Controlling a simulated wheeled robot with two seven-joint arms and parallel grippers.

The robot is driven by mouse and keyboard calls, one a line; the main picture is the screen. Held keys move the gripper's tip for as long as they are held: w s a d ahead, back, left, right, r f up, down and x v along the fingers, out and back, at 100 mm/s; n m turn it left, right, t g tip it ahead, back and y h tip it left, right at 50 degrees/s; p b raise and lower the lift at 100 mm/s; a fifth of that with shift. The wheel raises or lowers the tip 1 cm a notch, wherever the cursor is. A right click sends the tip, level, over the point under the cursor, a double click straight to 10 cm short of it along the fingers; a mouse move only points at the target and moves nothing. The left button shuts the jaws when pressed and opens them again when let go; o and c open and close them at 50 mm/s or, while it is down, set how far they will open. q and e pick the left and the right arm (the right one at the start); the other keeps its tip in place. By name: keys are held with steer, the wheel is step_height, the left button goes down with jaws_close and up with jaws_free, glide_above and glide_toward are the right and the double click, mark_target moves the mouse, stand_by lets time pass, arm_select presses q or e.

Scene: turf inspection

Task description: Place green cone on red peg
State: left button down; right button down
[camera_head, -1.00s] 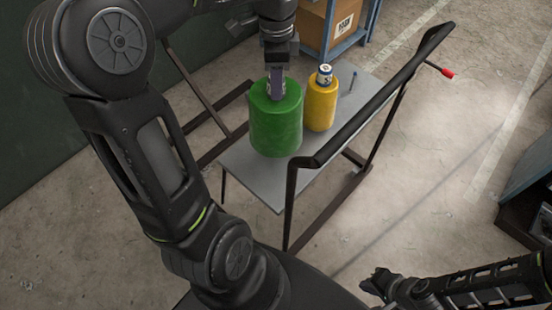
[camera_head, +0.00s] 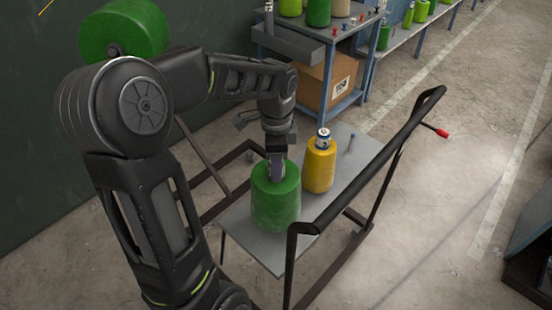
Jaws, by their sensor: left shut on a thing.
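A large green cone (camera_head: 276,205), rounded like a bobbin, stands upright on the grey trolley top (camera_head: 258,248). My left gripper (camera_head: 276,174) reaches down from above and is shut on the top of this green cone. The cone appears to rest on the trolley, though its contact there is hard to judge. Small red pegs (camera_head: 334,33) show on the blue-framed table at the back; which one the task means is unclear. My right gripper is out of view.
A yellow cone (camera_head: 319,166) stands close to the right of the green one. The trolley's black handle bar (camera_head: 375,165) rises on the right. Several other cones (camera_head: 318,12) stand at the back. A cardboard box (camera_head: 325,82) sits below. Another green cylinder (camera_head: 124,28) shows upper left.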

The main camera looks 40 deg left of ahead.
arm_select(q)
steer(key=shift+r, duration=0.15)
steer(key=shift+f, duration=1.9)
steer(key=c, duration=1.3)
jaws_free()
steer(key=shift+f, duration=0.25)
steer(key=o, duration=0.4)
steer(key=shift+o, duration=0.2)
steer(key=shift+r, duration=0.1)
step_height(320, 180, up, 12)
steer(key=shift+r, duration=0.1)
